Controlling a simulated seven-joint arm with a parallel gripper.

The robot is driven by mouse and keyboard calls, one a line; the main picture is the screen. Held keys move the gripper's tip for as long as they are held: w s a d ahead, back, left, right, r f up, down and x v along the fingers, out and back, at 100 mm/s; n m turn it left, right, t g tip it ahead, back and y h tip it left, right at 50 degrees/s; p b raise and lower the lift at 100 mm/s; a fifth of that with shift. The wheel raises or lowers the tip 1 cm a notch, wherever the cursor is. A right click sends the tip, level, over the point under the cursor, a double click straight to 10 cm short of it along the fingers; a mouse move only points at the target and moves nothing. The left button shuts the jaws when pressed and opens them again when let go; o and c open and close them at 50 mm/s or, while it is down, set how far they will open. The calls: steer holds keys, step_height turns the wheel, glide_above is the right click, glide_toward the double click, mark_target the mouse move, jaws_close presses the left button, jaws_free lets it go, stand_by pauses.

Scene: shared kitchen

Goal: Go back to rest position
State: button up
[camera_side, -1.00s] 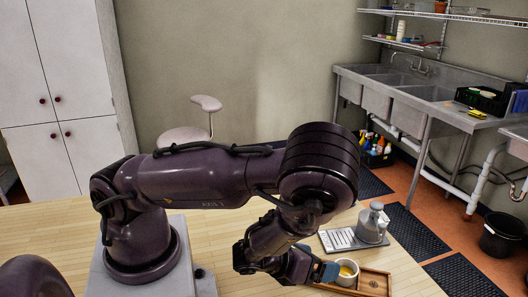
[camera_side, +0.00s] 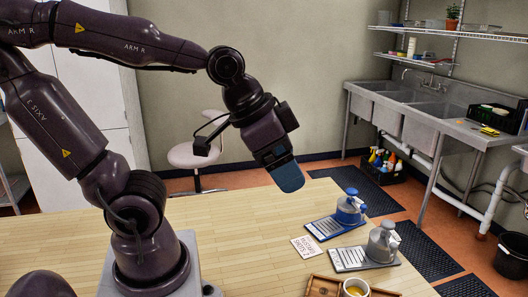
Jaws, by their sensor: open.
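My gripper (camera_side: 288,176) hangs in the air above the table's far edge, angled down, with a blue end piece. It is open, and no object shows in it; its fingers are hard to make out singly. My arm is raised and reaches across from the left. The gripper is well clear of the wooden tray (camera_side: 316,290) at the bottom edge of the picture. A pale cup (camera_side: 347,291) with yellow contents stands in that tray, cut off by the picture edge.
A blue pot-like item (camera_side: 348,212) stands on a blue mat (camera_side: 322,229). A grey one (camera_side: 380,250) stands on a grey mat (camera_side: 349,260). A printed card (camera_side: 306,247) lies on the light wooden table (camera_side: 240,245). A stool (camera_side: 195,155) and sinks (camera_side: 405,115) stand behind.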

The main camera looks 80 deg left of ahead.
steer(key=shift+s+a+r+n+y, duration=0.2)
steer(key=shift+s+r+n, duration=0.25)
steer(key=shift+s, duration=0.3)
steer(key=shift+s+a+r+n+y, duration=0.1)
steer(key=shift+s+a+r+n, duration=0.2)
steer(key=shift+s+n, duration=0.35)
steer(key=shift+s+d, duration=0.1)
